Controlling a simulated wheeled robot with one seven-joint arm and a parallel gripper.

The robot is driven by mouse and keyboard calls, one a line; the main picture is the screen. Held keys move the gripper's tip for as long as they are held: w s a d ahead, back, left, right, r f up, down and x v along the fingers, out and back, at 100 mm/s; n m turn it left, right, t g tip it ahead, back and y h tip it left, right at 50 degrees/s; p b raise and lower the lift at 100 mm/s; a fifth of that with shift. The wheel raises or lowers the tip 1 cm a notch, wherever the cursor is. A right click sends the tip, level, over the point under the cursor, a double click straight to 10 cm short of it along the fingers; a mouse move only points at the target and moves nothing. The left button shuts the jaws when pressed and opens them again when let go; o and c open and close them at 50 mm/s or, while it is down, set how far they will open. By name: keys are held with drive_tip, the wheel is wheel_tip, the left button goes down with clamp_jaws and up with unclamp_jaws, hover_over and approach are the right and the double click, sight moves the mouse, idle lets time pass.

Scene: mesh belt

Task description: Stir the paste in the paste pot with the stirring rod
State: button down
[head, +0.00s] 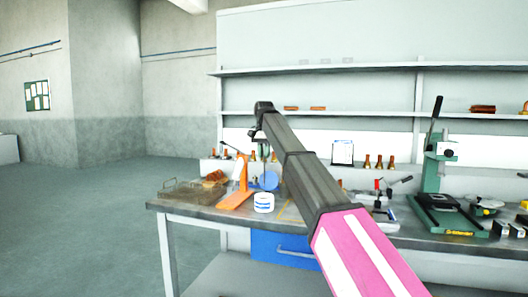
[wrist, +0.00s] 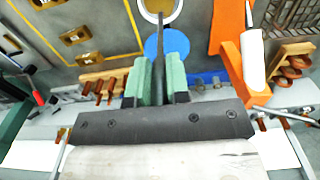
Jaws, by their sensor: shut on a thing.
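The paste pot (head: 263,203) is white with blue bands and stands upright near the front edge of the bench. In the wrist view its round rim (wrist: 143,14) shows at the top edge, cut off by the frame, with a tan inside. My gripper (wrist: 158,84) has green fingers shut on the stirring rod (wrist: 158,52), a thin dark stick. The rod points away from the fingers and its far end overlaps the pot's opening. I cannot tell whether the tip touches the paste. In the head view my gripper (head: 262,136) is above the pot.
A blue disc (head: 267,181) lies or stands behind the pot, beside an orange stand (head: 236,190). A wire tray (head: 188,193) is at the bench's left end. A green press (head: 440,190) stands at the right. Brass parts (head: 378,162) line the back. My arm hides part of the bench.

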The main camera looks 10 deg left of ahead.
drive_tip(key=shift+f, duration=2.75)
drive_tip(key=shift+a, duration=0.1)
